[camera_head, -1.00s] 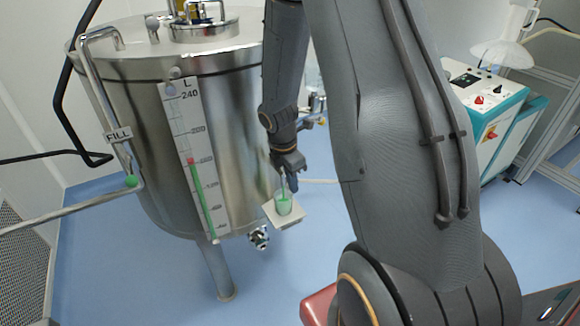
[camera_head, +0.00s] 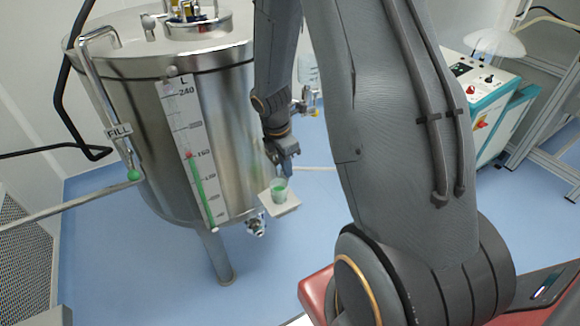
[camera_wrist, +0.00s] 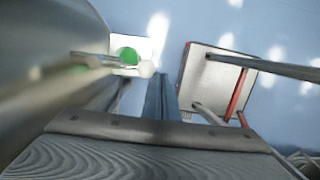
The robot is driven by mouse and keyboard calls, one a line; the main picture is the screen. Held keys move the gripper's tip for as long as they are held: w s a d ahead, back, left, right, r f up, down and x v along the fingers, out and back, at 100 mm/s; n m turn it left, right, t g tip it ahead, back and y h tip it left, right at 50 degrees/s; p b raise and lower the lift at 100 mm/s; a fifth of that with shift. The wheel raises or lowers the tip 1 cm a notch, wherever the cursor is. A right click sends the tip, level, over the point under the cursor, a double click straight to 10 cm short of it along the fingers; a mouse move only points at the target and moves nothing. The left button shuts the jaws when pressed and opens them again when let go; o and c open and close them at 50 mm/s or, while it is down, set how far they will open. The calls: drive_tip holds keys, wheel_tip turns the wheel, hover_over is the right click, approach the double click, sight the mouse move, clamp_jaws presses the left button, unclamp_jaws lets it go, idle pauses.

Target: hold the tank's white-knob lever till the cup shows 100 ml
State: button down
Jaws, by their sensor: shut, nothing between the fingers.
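The steel tank (camera_head: 225,120) stands at left in the head view, with a green column on its level gauge (camera_head: 196,165). The cup (camera_head: 279,187) holds green liquid and stands on a small white shelf (camera_head: 287,208) beside the tank. It also shows from above in the wrist view (camera_wrist: 128,54); its millilitre reading is too small to tell. The lever's white knob (camera_wrist: 147,69) shows in the wrist view beside the cup. My gripper (camera_wrist: 160,82) is shut and empty, its tips close to the knob; contact cannot be told. In the head view my gripper (camera_head: 284,165) is just above the cup.
A valve fitting (camera_head: 256,226) is low on the tank. The FILL pipe (camera_head: 104,100) is at the tank's left. A white and teal cabinet (camera_head: 485,115) stands at the back right. Blue floor is clear below the shelf.

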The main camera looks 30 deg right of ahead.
drive_tip(key=s+a+r+b, duration=0.1)
drive_tip(key=s+r, duration=0.3)
drive_tip(key=r, duration=0.5)
drive_tip(key=shift+a+b, duration=0.15)
drive_tip(key=shift+b, duration=0.45)
drive_tip(key=shift+s+f, duration=0.1)
drive_tip(key=s+a+m+y+b, duration=0.1)
drive_tip(key=s+a+m+b, duration=0.1)
drive_tip(key=a+m, duration=0.3)
drive_tip(key=s+a+m+t+y+b, duration=0.1)
drive_tip(key=s+a+m, duration=0.4)
drive_tip(key=m, duration=0.8)
drive_tip(key=shift+s+f+b, duration=0.25)
drive_tip(key=shift+f+b, duration=0.2)
drive_tip(key=shift+b, duration=0.25)
